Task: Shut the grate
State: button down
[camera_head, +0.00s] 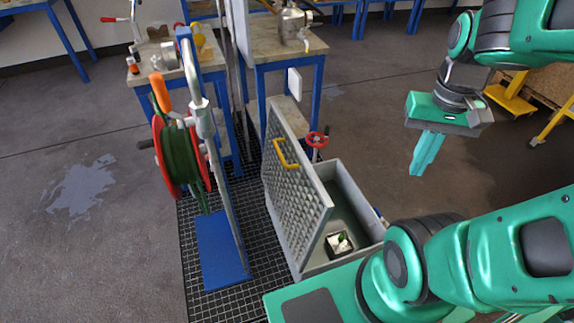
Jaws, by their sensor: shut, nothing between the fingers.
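The grate (292,185) is a grey perforated panel with a yellow handle (286,154) near its top. It stands open, tilted up along the left side of a grey box (354,197). The box's inside shows to the right of the grate, with a small dark square thing holding something green (339,242) at its bottom. My gripper (424,168) is shut and empty, with its teal fingers pointing down. It is in the air to the right of the grate and box, apart from both. My arm hides the box's near right part.
A hose reel (182,152) on a stand with a blue base (222,250) is left of the grate. A red valve wheel (317,140) is behind the box. Blue-legged workbenches (284,46) stand at the back. Yellow-framed equipment (508,95) is at the right. Open floor lies at the left.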

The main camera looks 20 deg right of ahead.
aim_at(287, 173)
jog(key=k, duration=0.45)
jog(key=z, duration=1.35)
jog(key=k, duration=1.25)
jog(key=u, duration=1.35)
jog(key=i, duration=1.65)
jog(key=z, duration=0.1)
